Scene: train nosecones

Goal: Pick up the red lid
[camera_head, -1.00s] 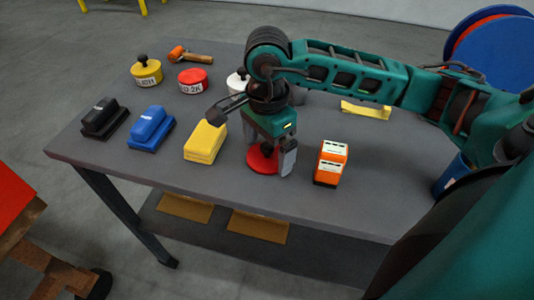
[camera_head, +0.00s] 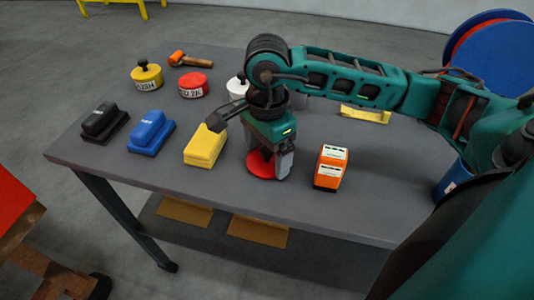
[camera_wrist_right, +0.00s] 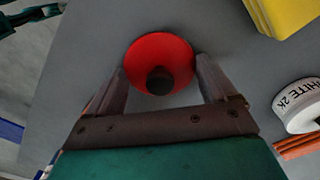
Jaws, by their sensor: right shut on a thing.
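The red lid (camera_head: 260,170) is a round red disc at the front middle of the grey table. In the right wrist view the red lid (camera_wrist_right: 160,45) shows a dark knob (camera_wrist_right: 160,81) in its centre. My right gripper (camera_head: 270,168) is over the lid, pointing down, and is shut on it. In the right wrist view its fingers (camera_wrist_right: 162,85) stand on either side of the knob; the tips' exact contact is hard to see. The lid seems to be at table height. My left gripper does not show.
A yellow block (camera_head: 205,147) is close to the left of the gripper, and an orange box (camera_head: 330,167) to the right. Blue (camera_head: 151,132) and black (camera_head: 104,122) blocks lie farther left.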

